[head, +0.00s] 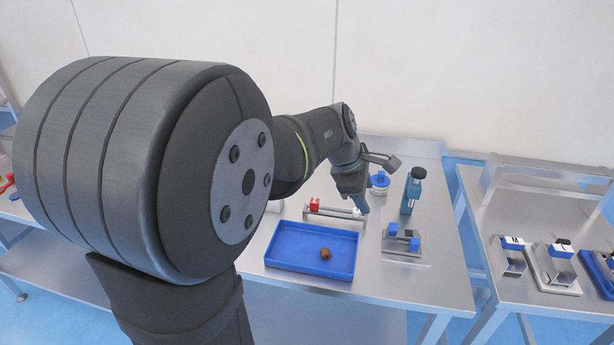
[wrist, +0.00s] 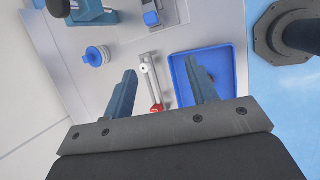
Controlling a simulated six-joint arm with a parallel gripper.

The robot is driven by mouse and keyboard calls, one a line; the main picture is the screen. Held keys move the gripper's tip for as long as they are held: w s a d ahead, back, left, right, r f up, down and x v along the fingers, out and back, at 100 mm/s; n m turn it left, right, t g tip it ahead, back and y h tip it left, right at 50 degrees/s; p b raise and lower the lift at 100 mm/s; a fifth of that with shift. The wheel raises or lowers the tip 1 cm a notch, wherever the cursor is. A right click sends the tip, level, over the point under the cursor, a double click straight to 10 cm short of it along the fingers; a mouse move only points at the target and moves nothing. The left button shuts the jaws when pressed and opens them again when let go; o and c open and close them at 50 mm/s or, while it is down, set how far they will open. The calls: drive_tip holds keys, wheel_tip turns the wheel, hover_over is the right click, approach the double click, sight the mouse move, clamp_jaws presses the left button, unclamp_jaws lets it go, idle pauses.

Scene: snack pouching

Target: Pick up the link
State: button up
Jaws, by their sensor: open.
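The link (head: 325,254) is a small brown piece lying in the right half of a shallow blue tray (head: 283,262) on the metal table. The tray also shows in the wrist view (wrist: 224,54), partly covered by one finger; the link is not clear there. My gripper (head: 362,210) is open and empty above the table, behind the tray and apart from the link. In the wrist view its two fingers (wrist: 160,70) are spread wide, with a metal rail visible between them.
Behind the tray is a metal rail (head: 336,213) with a red block (head: 314,204). To its right stand a blue-topped round container (head: 380,181), a teal bottle (head: 412,190) and a fixture with blue blocks (head: 401,240). Another table on the right holds several fixtures (head: 555,268).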

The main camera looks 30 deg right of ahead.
drive_tip(key=d, duration=0.2)
hover_over(390, 226)
drive_tip(key=a, duration=0.3)
wheel_tip(390, 226, down, 10)
drive_tip(key=shift+n, duration=0.4)
drive_tip(key=shift+x, duration=3.25)
drive_tip(key=shift+w+d, duration=0.1)
drive_tip(key=shift+r, duration=0.1)
clamp_jaws()
drive_tip(key=shift+r, duration=0.15)
